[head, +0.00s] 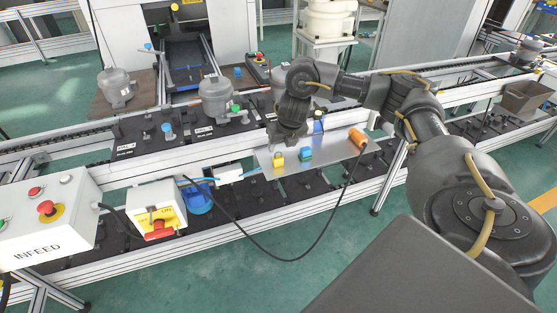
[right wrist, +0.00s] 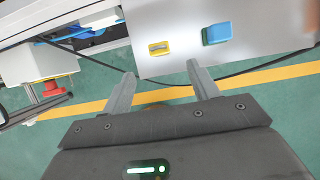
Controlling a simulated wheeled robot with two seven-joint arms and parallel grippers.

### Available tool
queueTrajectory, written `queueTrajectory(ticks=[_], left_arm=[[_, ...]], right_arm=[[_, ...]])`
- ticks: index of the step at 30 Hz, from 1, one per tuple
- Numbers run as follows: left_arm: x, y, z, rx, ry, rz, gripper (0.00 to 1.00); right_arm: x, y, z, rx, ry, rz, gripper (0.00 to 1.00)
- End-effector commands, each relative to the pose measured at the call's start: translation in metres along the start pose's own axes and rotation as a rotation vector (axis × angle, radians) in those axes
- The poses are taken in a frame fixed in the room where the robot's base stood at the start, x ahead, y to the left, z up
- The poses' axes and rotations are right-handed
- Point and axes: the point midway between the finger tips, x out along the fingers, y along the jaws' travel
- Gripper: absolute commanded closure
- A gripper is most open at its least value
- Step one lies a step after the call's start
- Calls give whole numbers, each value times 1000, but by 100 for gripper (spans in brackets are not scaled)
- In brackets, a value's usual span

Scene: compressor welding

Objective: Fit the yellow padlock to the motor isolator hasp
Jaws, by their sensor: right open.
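The yellow padlock (head: 278,160) lies on a grey metal plate (head: 330,167); it also shows in the right wrist view (right wrist: 160,48). My right gripper (head: 287,142) is just above and beside it. In the right wrist view its two fingers (right wrist: 160,72) are open and empty, with the padlock beyond the tips, between their lines. The motor isolator (head: 157,208) is a white and yellow box with a red handle (head: 158,230), left of the plate. The hasp is too small to make out clearly. My left gripper is out of view.
A blue block-like item (head: 305,154) lies close right of the padlock. The INFEED box (head: 45,220) with a red button stands left. Compressors stand on the conveyor behind.

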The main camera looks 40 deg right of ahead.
Motion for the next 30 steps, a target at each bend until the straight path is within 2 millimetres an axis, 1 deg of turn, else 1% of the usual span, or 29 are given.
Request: queueTrajectory(ticks=[2, 4, 9, 12, 15, 21, 25, 26, 27, 30], left_arm=[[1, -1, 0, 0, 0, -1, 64], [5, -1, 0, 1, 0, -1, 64], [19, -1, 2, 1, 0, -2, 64], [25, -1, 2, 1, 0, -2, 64], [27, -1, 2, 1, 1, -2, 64], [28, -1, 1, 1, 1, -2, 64], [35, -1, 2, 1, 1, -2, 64], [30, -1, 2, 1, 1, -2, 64], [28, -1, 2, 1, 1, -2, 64], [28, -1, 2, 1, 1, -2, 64]], right_arm=[[1, 0, 0, -2, 1, -1, 40], [9, 0, -2, -1, 3, -1, 40], [38, 1, -3, 2, 5, 1, 40], [50, 1, -1, 3, 2, 2, 40], [56, 1, 0, 2, 1, 2, 40], [60, 1, 0, 2, 1, 1, 40], [78, 2, 0, 4, 5, 2, 40], [80, 1, 2, 4, 5, 0, 40], [85, 1, 3, 4, 5, -1, 40], [99, 1, 4, 4, 4, 1, 40]])
